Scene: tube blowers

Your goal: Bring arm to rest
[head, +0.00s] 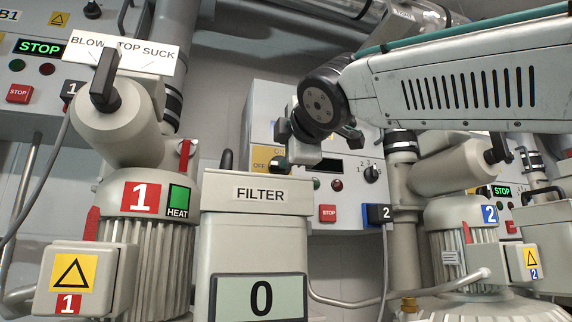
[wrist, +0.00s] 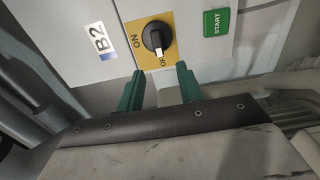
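My arm reaches in from the right in the head view. Its end, my gripper (head: 290,160), is in front of the middle wall panel (head: 262,110), and its fingers are hard to make out there. In the wrist view my gripper (wrist: 160,72) shows two green fingers spread apart with nothing between them. A black rotary switch (wrist: 157,38) on a yellow ON/OFF plate sits just beyond the fingertips, with a visible gap. Its white mark points down toward OFF. The yellow plate (head: 262,158) also shows in the head view, partly hidden by my gripper.
A filter box (head: 258,194) stands below my gripper. Blower 1 (head: 150,230) is at left, blower 2 (head: 463,225) at right under my arm. A teal hose (head: 470,32) runs along my arm. The middle panel has a dark display (head: 325,166) and a red STOP button (head: 327,213).

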